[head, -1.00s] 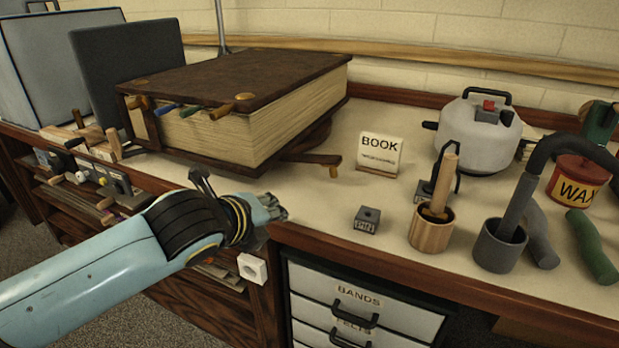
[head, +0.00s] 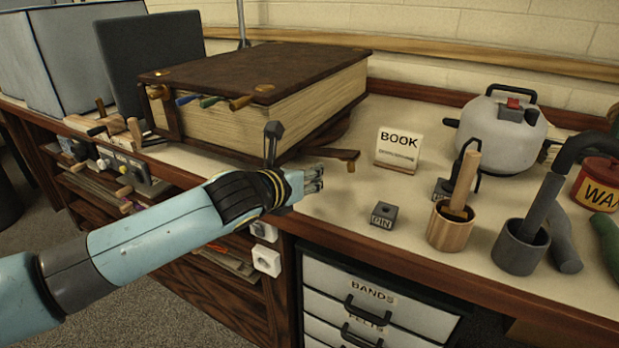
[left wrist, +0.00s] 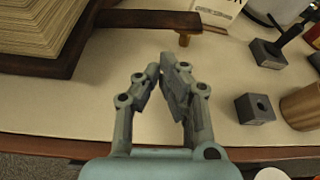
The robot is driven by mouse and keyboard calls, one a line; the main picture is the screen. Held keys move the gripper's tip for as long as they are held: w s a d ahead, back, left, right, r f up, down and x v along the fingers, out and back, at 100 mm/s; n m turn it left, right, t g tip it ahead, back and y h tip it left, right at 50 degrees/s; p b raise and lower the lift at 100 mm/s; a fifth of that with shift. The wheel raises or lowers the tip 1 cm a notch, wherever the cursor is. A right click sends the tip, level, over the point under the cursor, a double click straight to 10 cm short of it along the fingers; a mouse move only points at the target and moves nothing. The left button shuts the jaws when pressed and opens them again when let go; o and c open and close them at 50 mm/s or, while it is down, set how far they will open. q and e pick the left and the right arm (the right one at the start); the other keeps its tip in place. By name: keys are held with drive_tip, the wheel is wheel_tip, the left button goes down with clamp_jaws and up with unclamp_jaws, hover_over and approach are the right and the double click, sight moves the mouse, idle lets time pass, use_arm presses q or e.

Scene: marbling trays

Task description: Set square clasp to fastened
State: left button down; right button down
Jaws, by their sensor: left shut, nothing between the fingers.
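A large brown-covered book (head: 300,104) lies on the bench. A dark wooden strap (head: 318,153) with a tan peg at its end sticks out from the book's lower right side, swung clear of the page block. It also shows at the top of the left wrist view (left wrist: 150,18). I cannot tell whether this is the square clasp; no clasp is labelled. My left gripper (head: 319,178) is shut and empty, just in front of the strap and apart from it. In the left wrist view its fingers (left wrist: 163,72) point toward the strap's peg end. My right gripper is out of view.
A BOOK card (head: 398,150) stands behind the strap. A dark block with a hole (head: 384,214), a wooden cup (head: 451,228) and a grey pot (head: 520,247) stand to the right. A white kettle-like vessel (head: 503,130) is behind. Bench top between strap and block is clear.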

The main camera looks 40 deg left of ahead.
sight(327, 184)
use_arm(q)
drive_tip(key=b+x, duration=0.1)
drive_tip(key=x, duration=0.5)
drive_tip(key=shift+w+f, duration=0.1)
drive_tip(key=shift+w, duration=0.15)
